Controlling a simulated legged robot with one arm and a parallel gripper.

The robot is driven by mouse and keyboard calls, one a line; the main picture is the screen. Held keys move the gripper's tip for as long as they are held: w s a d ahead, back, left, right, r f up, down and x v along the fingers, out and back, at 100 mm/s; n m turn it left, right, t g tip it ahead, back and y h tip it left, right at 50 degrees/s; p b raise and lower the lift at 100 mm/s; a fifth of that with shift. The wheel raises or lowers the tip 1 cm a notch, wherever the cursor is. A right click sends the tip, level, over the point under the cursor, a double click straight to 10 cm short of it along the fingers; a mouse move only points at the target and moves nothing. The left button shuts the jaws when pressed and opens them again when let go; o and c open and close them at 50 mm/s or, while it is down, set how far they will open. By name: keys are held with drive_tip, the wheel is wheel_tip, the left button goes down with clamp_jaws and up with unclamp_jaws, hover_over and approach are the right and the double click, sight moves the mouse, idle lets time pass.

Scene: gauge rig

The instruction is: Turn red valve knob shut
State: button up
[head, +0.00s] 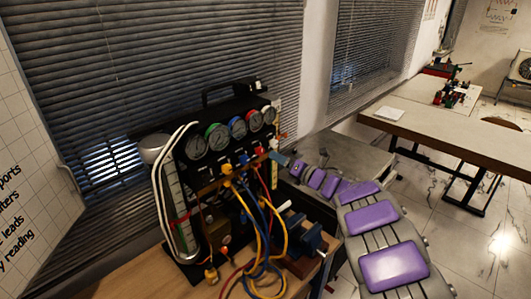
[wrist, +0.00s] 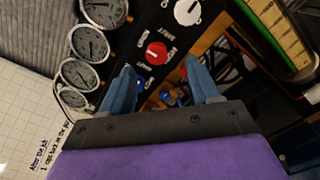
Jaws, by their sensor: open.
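In the head view my gripper (head: 276,157) is at the right end of the gauge rig (head: 206,170), close to a small red part (head: 260,150); I cannot tell if that is the same knob.
Several round gauges (wrist: 91,45) line the panel's left side in the wrist view, and a white knob (wrist: 187,12) is above the red one. Yellow, blue and red hoses (head: 262,240) hang in front of the rig. A blue vise (head: 305,236) stands on the bench below.

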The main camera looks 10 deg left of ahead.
sight(262, 153)
drive_tip(key=x, duration=0.2)
drive_tip(key=s+x, duration=0.1)
drive_tip(key=x, duration=0.2)
drive_tip(key=a+x, duration=0.1)
drive_tip(key=x, duration=0.2)
drive_tip(key=shift+s+f, duration=0.15)
drive_tip(key=shift+f, duration=0.1)
drive_tip(key=shift+w+a, duration=0.15)
drive_tip(key=shift+w, duration=0.05)
drive_tip(key=shift+w+d+r, duration=0.2)
drive_tip(key=shift+w+d, duration=0.05)
drive_tip(key=shift+d, duration=0.4)
drive_tip(key=shift+a, duration=0.55)
drive_tip(key=shift+c, duration=0.9)
drive_tip(key=shift+a+f, duration=0.1)
drive_tip(key=shift+a, duration=0.2)
drive_tip(key=c, duration=0.3)
drive_tip(key=shift+d, duration=0.35)
drive_tip(key=c, duration=0.6)
